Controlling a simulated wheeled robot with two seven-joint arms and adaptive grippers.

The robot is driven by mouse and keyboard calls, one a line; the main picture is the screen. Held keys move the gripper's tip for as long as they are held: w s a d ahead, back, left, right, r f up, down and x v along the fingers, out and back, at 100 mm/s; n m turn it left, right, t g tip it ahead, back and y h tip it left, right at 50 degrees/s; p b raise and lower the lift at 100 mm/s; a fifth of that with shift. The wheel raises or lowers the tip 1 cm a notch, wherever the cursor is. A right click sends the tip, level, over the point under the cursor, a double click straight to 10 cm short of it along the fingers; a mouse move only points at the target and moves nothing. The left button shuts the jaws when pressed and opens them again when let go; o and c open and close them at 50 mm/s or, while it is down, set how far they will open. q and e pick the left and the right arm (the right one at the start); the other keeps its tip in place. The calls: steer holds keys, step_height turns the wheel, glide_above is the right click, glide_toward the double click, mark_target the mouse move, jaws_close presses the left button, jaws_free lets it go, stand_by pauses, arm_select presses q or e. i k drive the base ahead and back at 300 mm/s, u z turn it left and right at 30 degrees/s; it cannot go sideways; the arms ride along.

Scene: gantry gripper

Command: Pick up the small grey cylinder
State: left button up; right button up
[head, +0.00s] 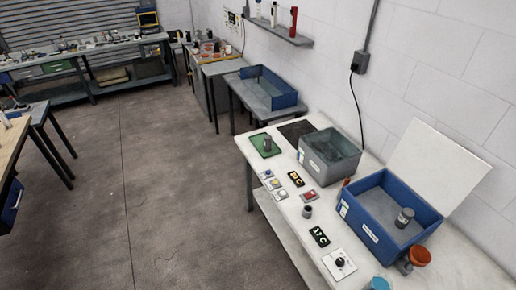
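A small grey cylinder (307,211) stands upright on the white worktable (281,229), near its front edge, with a dark top. A second grey cylinder-like piece (267,144) stands on a green mat (261,150) at the table's far end. A third, larger grey cylinder (404,217) with a pale band stands inside the blue open box (367,238). I cannot tell for certain which one the task means. Neither of my grippers is in view.
A grey bin (317,168) stands behind the small cylinder, towards the wall. Several buttons and black display plates (319,236) lie around it. A knob panel (339,264), an orange cup (419,256) and a blue cup (378,284) are nearer. The floor left of the table is clear.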

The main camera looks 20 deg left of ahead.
mark_target(268, 139)
steer(key=u, duration=1.85)
steer(key=i, duration=3.45)
steer(key=z, duration=2.5)
